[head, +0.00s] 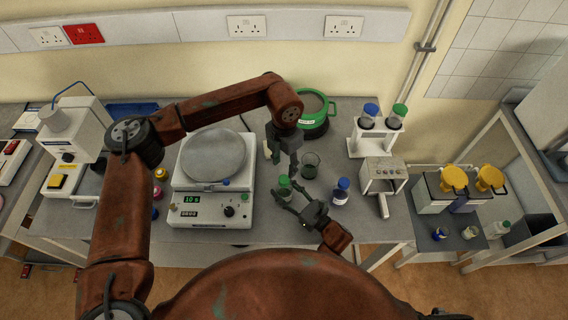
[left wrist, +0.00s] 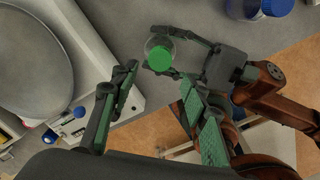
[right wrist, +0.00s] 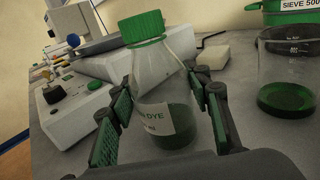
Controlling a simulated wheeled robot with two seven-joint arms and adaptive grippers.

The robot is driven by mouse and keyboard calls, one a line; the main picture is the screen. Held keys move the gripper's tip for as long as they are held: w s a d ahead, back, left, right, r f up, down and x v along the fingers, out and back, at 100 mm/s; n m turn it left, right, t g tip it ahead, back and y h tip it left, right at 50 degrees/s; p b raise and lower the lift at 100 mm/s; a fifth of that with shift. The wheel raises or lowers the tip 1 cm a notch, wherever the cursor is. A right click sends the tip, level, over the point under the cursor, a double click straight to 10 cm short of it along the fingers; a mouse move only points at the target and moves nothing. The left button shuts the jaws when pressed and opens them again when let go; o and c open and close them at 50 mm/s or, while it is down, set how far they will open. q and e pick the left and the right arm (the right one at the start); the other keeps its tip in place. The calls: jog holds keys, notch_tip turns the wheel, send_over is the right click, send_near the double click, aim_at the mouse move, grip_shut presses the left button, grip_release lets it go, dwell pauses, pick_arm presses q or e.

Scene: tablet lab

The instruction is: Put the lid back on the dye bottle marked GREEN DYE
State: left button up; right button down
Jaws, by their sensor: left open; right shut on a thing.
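The dye bottle (head: 285,193) is clear with dark green liquid; its label, partly covered in the right wrist view (right wrist: 168,120), ends in "DYE". The green lid (right wrist: 141,26) sits on the bottle's neck; I cannot tell how tightly. It also shows in the left wrist view (left wrist: 159,54). My right gripper (right wrist: 163,92) is shut on the bottle's body, with a finger on each side, in front of the balance. My left gripper (head: 284,168) is open and empty, pointing down just above and behind the lid. Its fingers (left wrist: 158,76) are apart from the lid.
A balance (head: 212,208) stands to the left. A beaker with green liquid (head: 311,166) and a blue-capped bottle (head: 341,193) stand close on the right. A green sieve (head: 316,122) and a rack with blue-lidded and green-lidded bottles (head: 372,135) are behind.

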aim_at(284, 179)
dwell(0.3)
pick_arm(q)
jog(key=shift+f, duration=4)
jog(key=shift+c, duration=0.7)
grip_shut()
jog(key=shift+o, duration=1.4)
grip_release()
jog(key=shift+r, duration=0.15)
notch_tip(284, 179, up, 12)
